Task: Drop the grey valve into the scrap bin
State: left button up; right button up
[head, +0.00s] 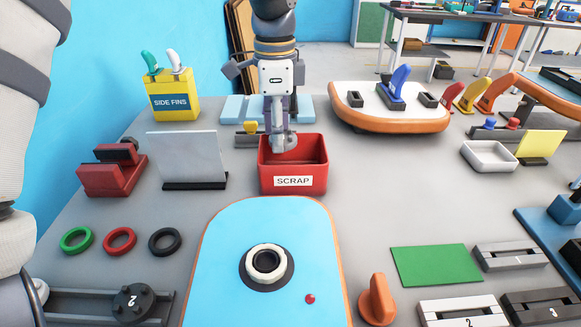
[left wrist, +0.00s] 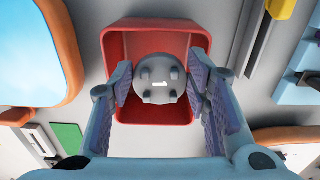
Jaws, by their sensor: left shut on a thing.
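The red scrap bin (head: 293,182) stands mid-table with a white SCRAP label on its front. It also shows in the left wrist view (left wrist: 152,28). My left gripper (head: 280,140) points down over the left half of the bin opening. It is shut on the grey valve (left wrist: 158,88), a round grey piece with several small lugs and a white mark. In the head view the valve (head: 282,143) is at the fingertips, at about the bin's mouth. In the left wrist view it lies inside the outline of the bin. I cannot tell its exact height. My right gripper is not in view.
A blue board (head: 225,270) with a round black-and-white fitting lies in front of the bin. A white and orange board (head: 390,122) is at the back right. A yellow SIDE FINS box (head: 172,98) and a grey upright panel (head: 188,158) stand to the left.

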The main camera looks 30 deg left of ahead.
pick_arm(q)
jog(key=shift+f, duration=0.1)
jog(key=o, duration=1.2)
jog(key=shift+c, duration=0.2)
notch_tip(320, 180, up, 12)
